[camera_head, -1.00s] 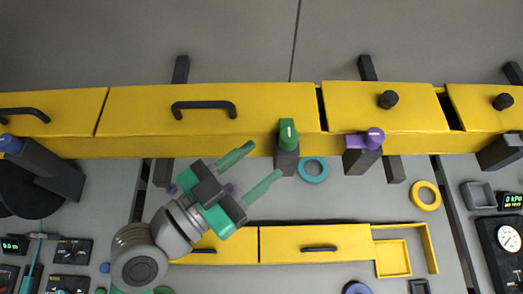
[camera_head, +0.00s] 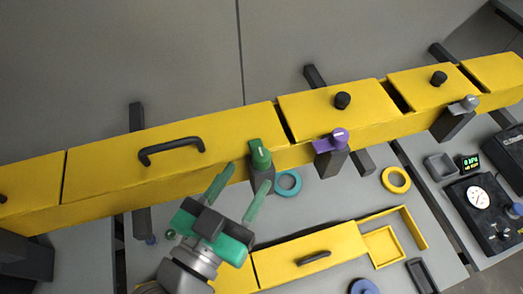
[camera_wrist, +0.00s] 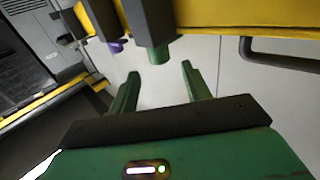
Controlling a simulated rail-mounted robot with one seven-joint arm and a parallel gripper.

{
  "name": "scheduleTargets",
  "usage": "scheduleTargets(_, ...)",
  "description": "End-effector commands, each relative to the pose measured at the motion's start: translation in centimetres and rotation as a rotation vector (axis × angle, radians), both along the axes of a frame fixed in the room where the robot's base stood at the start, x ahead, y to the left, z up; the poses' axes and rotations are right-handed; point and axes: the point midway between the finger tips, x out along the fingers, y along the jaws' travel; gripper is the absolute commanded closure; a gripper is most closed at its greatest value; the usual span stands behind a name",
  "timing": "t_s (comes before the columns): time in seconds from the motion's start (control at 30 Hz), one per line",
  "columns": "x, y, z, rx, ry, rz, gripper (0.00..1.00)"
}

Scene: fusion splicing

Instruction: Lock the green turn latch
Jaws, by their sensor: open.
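The green turn latch (camera_head: 260,155) sits on a dark block at the front edge of the yellow drawer row. Its lever points roughly across the row, while the purple latch's lever lies along it. My gripper (camera_head: 247,178) is open and empty, with two green fingers reaching toward the green latch from the front. One fingertip is left of the latch's dark block and the other overlaps it in the picture. In the wrist view the latch's green underside (camera_wrist: 158,53) shows just beyond the gap between the fingertips (camera_wrist: 160,72). I see no contact.
A purple turn latch (camera_head: 332,140) stands to the right, with a grey latch (camera_head: 467,103) farther right. A black drawer handle (camera_head: 171,150) is at left. A teal ring (camera_head: 288,183) and a yellow ring (camera_head: 396,180) lie on the grey panel below.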

Motion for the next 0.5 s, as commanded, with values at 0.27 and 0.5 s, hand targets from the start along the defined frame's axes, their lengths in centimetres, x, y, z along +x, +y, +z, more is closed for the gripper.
scheduleTargets(0.27,4.5,-2.4,0.3,-0.002,0.0,-0.001,0.52)
scheduleTargets(0.5,5.7,-3.1,0.0,-0.001,0.0,0.0,0.52)
